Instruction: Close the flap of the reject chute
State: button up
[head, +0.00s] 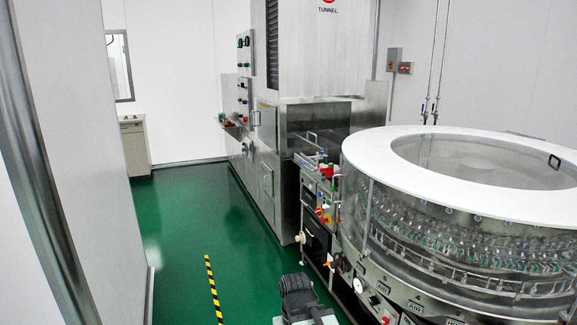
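The rotary washer (460,235) stands at the right, with a white ring top and a clear wall around rows of glass vials. I cannot pick out the reject chute or its flap for sure. A narrow framed unit with dark openings (316,238) and small coloured knobs stands at the washer's left side. My gripper (297,288) seems to be the dark ribbed part at the bottom edge, just left of the washer's base and apart from it. Its fingers cannot be made out, and nothing shows held in it.
A steel tunnel machine (275,150) with a control panel stands behind the washer. Green floor (190,235) lies open at the left, with a yellow and black strip (213,290) on it. A white wall (75,170) edges the left side. A grey cabinet (135,145) stands at the back.

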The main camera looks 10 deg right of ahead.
aim_at(329, 171)
jog(key=u, duration=0.1)
jog(key=i, duration=1.55)
jog(key=z, duration=0.75)
jog(key=k, duration=0.8)
jog(key=z, duration=0.1)
jog(key=i, duration=1.15)
jog(key=u, duration=1.15)
jog(key=i, duration=1.55)
jog(key=u, duration=0.45)
jog(key=i, duration=1.85)
jog(key=z, duration=1)
